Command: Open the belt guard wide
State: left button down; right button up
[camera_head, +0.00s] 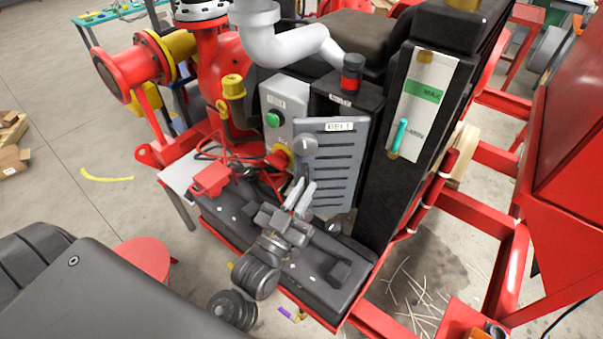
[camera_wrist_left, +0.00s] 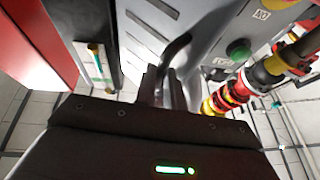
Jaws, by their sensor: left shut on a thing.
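The belt guard (camera_head: 331,167) is a grey louvred door with a label reading BELT at its top, on the front of the pump skid. Its slotted face also shows in the left wrist view (camera_wrist_left: 150,45). It stands slightly out from the dark housing at its upper left; how far it is open I cannot tell. A round grey knob (camera_head: 305,145) sits on its upper left. My left gripper (camera_head: 302,196) is at the guard's lower left, shut on a curved grey handle (camera_wrist_left: 176,50) on the guard. The fingers partly hide the handle in the head view. My right gripper is not in view.
A grey control box (camera_head: 277,108) with a green button stands left of the guard. A black column with a level gauge (camera_head: 423,100) stands close on the right. Red frame beams run along the right.

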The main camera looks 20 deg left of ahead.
pick_arm(q)
jog(key=s+d+n+y+p, duration=0.1)
jog(key=s+d+y+p, duration=0.1)
jog(key=d, duration=0.4)
jog(key=shift+s+d+r, duration=0.3)
jog(key=shift+s, duration=0.25)
jog(key=c, duration=1.7)
grip_release()
jog(key=shift+w, duration=0.1)
jog(key=shift+c, duration=0.2)
jog(key=shift+o, duration=1.2)
jog(key=shift+w+d+f, duration=0.1)
jog(key=shift+w+d, duration=0.05)
jog(key=shift+w, duration=0.05)
jog(key=b+v, duration=0.3)
jog(key=v, duration=0.8)
jog(key=shift+b, duration=0.35)
